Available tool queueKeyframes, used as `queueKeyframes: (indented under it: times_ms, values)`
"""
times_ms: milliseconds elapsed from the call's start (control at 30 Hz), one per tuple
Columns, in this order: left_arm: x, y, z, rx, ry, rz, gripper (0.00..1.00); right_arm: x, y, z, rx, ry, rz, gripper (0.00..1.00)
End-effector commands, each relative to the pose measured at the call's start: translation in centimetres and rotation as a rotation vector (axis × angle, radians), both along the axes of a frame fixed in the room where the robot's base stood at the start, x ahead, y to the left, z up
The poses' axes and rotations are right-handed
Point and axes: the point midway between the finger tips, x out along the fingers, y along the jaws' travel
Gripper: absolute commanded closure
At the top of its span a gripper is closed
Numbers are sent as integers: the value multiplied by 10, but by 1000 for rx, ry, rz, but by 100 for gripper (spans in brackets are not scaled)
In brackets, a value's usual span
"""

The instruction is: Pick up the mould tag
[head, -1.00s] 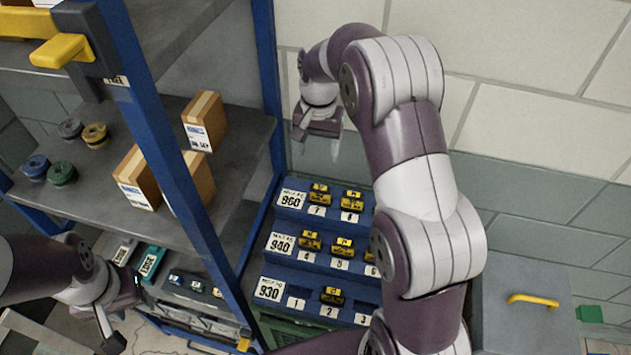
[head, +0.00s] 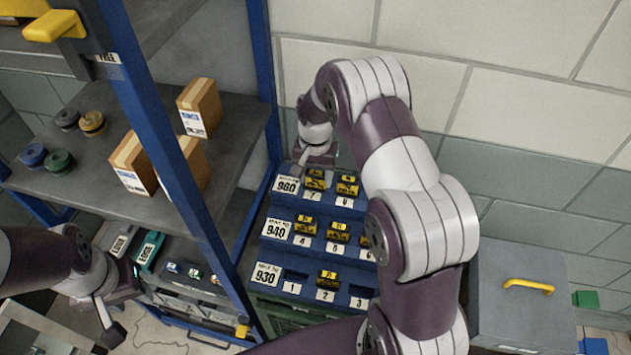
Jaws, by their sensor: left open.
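Several small yellow-and-black blocks, which look like mould tags, sit on a blue stepped rack (head: 268,250). Two tags (head: 315,179) are on the top step, by numbers 7 and 8. Three more (head: 338,232) are on the middle step, the last partly hidden by my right arm. One tag (head: 327,278) is at slot 2 on the bottom step; slot 1 looks empty. My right gripper (head: 319,158) points down close above or behind the top step; its fingertips are unclear. My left gripper (head: 124,306) is open and empty at lower left, away from the rack.
A blue-framed shelf (head: 230,150) stands left of the rack, with cardboard boxes (head: 199,107) and coloured round pieces (head: 60,160). Below are small items, including a teal block (head: 150,250). A grey cabinet with a yellow handle (head: 528,286) stands at right. A wall is behind.

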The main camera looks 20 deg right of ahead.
Motion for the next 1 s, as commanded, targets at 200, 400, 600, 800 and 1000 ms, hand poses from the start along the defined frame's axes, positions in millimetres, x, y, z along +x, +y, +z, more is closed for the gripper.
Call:
queueKeyframes:
  times_ms: [200,400,600,800,1000]
  values:
    - [0,0,0,0,0,0,57,0,0,0,0,0,0,73]
    - [0,0,-6,0,0,0,57,1,0,6,0,-4,0,74]
    - [0,0,-28,0,0,0,57,1,0,52,0,-6,1,74]
    - [0,0,-14,0,-1,0,57,0,0,99,1,-1,1,74]
    - [0,0,-14,0,0,0,57,0,0,101,1,1,1,74]
